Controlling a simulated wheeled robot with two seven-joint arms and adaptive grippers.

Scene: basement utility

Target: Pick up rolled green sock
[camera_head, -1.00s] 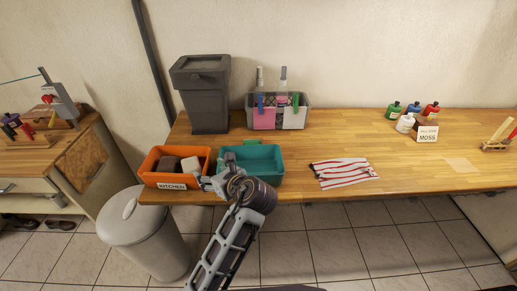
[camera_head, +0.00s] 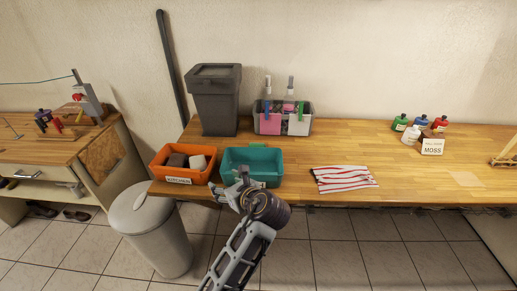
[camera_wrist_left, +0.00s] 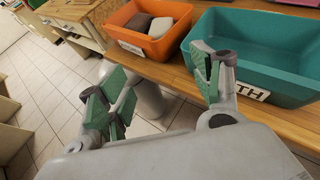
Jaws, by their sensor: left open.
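I cannot make out a rolled green sock for certain. A small green patch (camera_head: 258,145) shows at the back rim of the teal bin (camera_head: 229,168); I cannot tell what it is. The teal bin also shows in the left wrist view (camera_wrist_left: 275,80), its visible inside looking empty and its label partly hidden by a finger. My left gripper (camera_head: 231,190) is open and empty at the front of the teal bin. In the left wrist view its green-padded fingers (camera_wrist_left: 160,88) stand wide apart, with floor and the bench edge beyond. My right gripper is not in view.
An orange bin (camera_head: 160,169) labelled KITCHEN holds a brown and a pale block. A grey caddy (camera_head: 308,118), dark bin (camera_head: 216,105), striped cloth (camera_head: 343,178) and several bottles stand on the bench (camera_head: 350,140). A grey trash can (camera_head: 160,230) stands below.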

